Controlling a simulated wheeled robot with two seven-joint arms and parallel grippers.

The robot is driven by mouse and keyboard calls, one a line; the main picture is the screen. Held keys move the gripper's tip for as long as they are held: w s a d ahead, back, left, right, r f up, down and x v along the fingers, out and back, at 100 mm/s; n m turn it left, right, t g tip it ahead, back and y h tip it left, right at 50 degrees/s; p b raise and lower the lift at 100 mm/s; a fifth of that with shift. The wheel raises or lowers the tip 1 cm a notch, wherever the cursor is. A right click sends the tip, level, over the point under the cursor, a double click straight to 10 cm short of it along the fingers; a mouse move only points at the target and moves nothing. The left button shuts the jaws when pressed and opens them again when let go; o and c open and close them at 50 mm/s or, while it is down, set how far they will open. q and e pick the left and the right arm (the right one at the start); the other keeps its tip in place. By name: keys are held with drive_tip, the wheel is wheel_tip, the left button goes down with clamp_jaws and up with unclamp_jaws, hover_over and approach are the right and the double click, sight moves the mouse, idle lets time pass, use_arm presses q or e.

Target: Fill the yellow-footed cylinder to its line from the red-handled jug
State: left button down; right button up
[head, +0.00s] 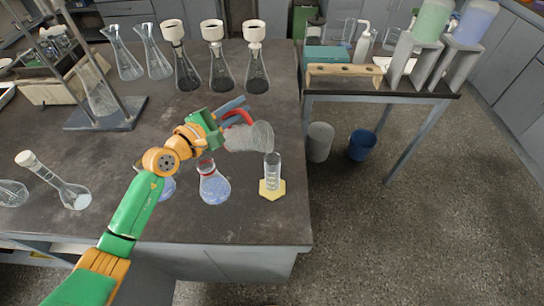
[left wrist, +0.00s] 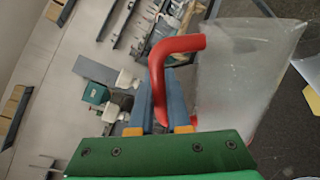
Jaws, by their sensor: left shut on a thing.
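The clear jug (head: 252,137) with a red handle (head: 240,117) is held in the air, tipped over on its side with its body toward the right. My left gripper (head: 232,108) is shut on the red handle, which also shows between the blue fingers in the left wrist view (left wrist: 160,85). The clear cylinder (head: 272,168) stands upright on its yellow foot (head: 272,190), near the bench's right edge, just below the jug in the head view. I see no clear stream between them, and the cylinder's level is too small to read. My right gripper is not in view.
A flask with a red collar (head: 214,186) stands left of the cylinder, with another flask partly behind my arm. A side table (head: 380,90) with bottles and a wooden rack is at right. Bins (head: 320,141) stand on the floor.

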use_arm(q)
drive_tip(key=shift+d, duration=0.1)
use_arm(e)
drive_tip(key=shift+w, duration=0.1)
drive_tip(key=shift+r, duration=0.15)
use_arm(q)
drive_tip(key=shift+d, duration=0.1)
idle(0.4)
drive_tip(key=shift+s+m, duration=0.1)
drive_tip(key=shift+m, duration=0.2)
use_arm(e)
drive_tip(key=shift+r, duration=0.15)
use_arm(q)
drive_tip(key=shift+s+d+r+m+p, duration=0.25)
drive_tip(key=shift+m+p, duration=0.25)
drive_tip(key=shift+p, duration=0.35)
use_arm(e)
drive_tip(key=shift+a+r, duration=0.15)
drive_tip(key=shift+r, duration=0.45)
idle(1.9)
